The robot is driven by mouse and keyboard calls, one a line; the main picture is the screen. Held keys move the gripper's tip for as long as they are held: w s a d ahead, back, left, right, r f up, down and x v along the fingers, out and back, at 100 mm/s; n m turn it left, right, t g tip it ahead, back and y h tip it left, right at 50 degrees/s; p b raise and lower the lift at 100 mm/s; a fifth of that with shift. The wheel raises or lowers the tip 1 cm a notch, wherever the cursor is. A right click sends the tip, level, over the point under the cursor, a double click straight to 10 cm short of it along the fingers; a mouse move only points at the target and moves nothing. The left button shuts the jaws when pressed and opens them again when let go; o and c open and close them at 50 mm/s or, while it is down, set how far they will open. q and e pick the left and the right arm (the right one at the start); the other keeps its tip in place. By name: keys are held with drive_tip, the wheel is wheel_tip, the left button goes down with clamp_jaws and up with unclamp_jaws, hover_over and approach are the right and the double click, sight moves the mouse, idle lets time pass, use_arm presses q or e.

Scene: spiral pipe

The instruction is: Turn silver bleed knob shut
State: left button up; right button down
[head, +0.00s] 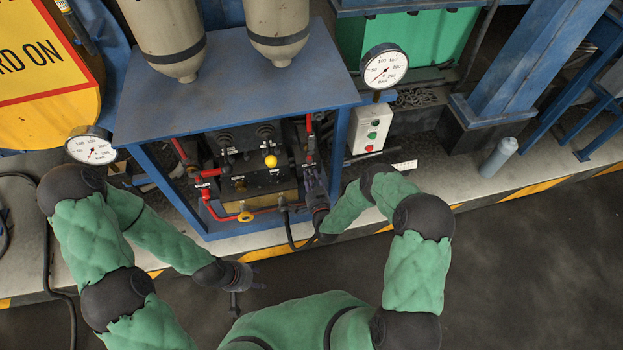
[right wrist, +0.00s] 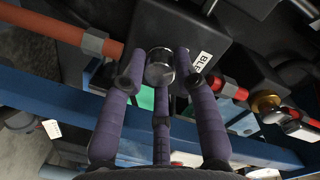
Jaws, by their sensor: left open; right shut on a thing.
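The silver bleed knob (right wrist: 160,68) is a small round metal cap in the right wrist view, on a black block with a white label that begins "BLE" (right wrist: 202,62). My right gripper (right wrist: 159,84) is shut on the knob, with its purple fingers around it. In the head view my right gripper (head: 314,185) reaches the right side of the valve panel and hides the knob. My left gripper (head: 240,283) is open and empty, low over the floor in front of the panel.
The black valve panel (head: 252,183) has a yellow knob (head: 271,161) and red pipes, under a blue bench (head: 235,85). A black hose hangs beside my right gripper. A white button box (head: 371,130) stands to the right. The dark floor in front is clear.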

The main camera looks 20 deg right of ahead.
drive_tip(key=shift+s+a+f+n, duration=0.1)
drive_tip(key=shift+a+n, duration=0.15)
drive_tip(key=shift+n, duration=0.15)
drive_tip(key=c, duration=0.9)
unclamp_jaws()
drive_tip(key=shift+c, duration=0.2)
drive_tip(key=shift+d, duration=0.1)
drive_tip(key=shift+s, duration=0.25)
drive_tip(key=s+r, duration=0.1)
drive_tip(key=s, duration=1)
drive_tip(key=shift+s+a, duration=0.15)
drive_tip(key=shift+a, duration=0.1)
